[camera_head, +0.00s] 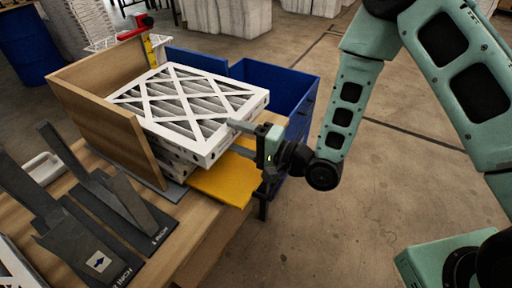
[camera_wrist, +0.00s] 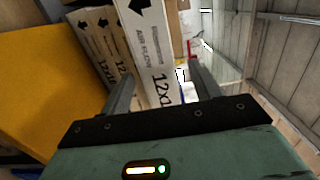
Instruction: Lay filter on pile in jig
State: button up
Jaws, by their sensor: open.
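The pile of white-framed filters sits in the jig, whose wooden walls (camera_head: 105,110) stand at its left and back. The top filter (camera_head: 190,98) has a white lattice over grey pleats and sticks out to the right over the lower filters (camera_head: 168,150). My gripper (camera_head: 243,138) is at the top filter's right edge, one finger above it and one below. In the wrist view, the top filter's printed edge (camera_wrist: 143,45) lies between the open fingers (camera_wrist: 163,90), with gaps visible. The lower filters (camera_wrist: 97,40) show beside it.
A yellow plate (camera_head: 222,180) juts out under the pile; it also shows in the wrist view (camera_wrist: 45,90). A blue bin (camera_head: 285,85) stands behind. Dark metal brackets (camera_head: 85,205) stand on the wooden table (camera_head: 205,232) at front left. Open floor lies to the right.

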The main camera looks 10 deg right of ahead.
jog(key=s+d+r+n+g+h, duration=0.2)
jog(key=s+d+n+g+h, duration=0.1)
jog(key=s, duration=0.5)
jog(key=s+d+r+n+g+h, duration=0.3)
jog(key=s+d+n+g+h, duration=0.1)
jog(key=s+n+h, duration=0.2)
jog(key=s+d+r+n+g+h+b, duration=0.1)
jog(key=s+d+r+n+g+h, duration=0.2)
jog(key=s, duration=0.6)
jog(key=d+n+h, duration=0.1)
jog(key=n+h, duration=0.1)
jog(key=shift+s+n, duration=0.3)
jog(key=shift+n, duration=0.1)
